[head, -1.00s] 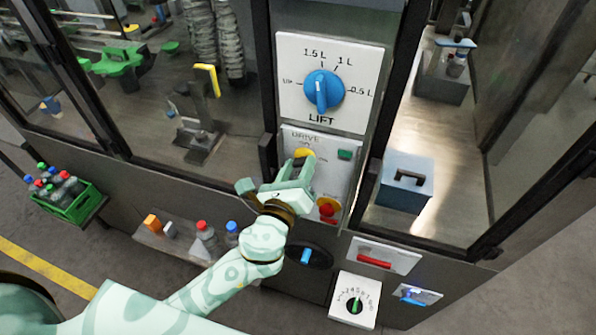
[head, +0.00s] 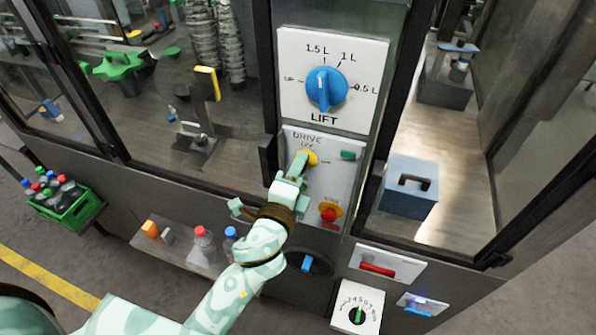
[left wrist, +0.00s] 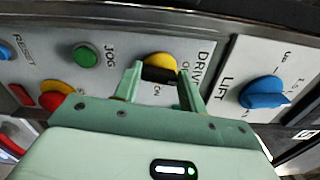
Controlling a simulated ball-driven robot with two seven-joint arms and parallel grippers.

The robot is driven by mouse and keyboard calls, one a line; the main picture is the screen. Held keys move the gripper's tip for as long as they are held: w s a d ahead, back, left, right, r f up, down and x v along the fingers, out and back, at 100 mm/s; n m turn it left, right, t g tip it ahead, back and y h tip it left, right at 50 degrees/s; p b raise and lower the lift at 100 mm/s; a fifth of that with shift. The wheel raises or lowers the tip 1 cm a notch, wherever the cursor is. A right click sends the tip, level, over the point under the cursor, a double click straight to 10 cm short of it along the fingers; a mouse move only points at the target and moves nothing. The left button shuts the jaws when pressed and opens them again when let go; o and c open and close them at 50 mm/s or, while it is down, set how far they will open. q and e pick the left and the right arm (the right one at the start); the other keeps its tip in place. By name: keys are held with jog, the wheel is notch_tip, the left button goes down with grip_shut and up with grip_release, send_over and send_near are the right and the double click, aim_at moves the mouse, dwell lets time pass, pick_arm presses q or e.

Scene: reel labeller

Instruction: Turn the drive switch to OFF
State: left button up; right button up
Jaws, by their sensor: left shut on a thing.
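The drive switch is a yellow disc (head: 312,158) with a dark handle, on the pale control panel under the LIFT dial. My left gripper (head: 300,166) reaches it from below left and hides part of it. In the left wrist view, the drive switch (left wrist: 159,72) sits between the fingertips of my left gripper (left wrist: 160,80), which is shut on its handle. The OFF mark is on the DRIVE label side and ON is at another side. I cannot tell which mark the handle points to. My right gripper is not in view.
The blue LIFT dial (head: 325,90) is above. A green JOG button (head: 348,155) and a red knob on yellow (head: 329,212) are close by on the same panel. A dark door handle (head: 268,160) stands out just left of my gripper.

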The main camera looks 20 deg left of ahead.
pick_arm(q)
jog(key=shift+n, duration=0.6)
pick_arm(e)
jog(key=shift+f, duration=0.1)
pick_arm(q)
jog(key=shift+f, duration=0.1)
jog(key=o, duration=1)
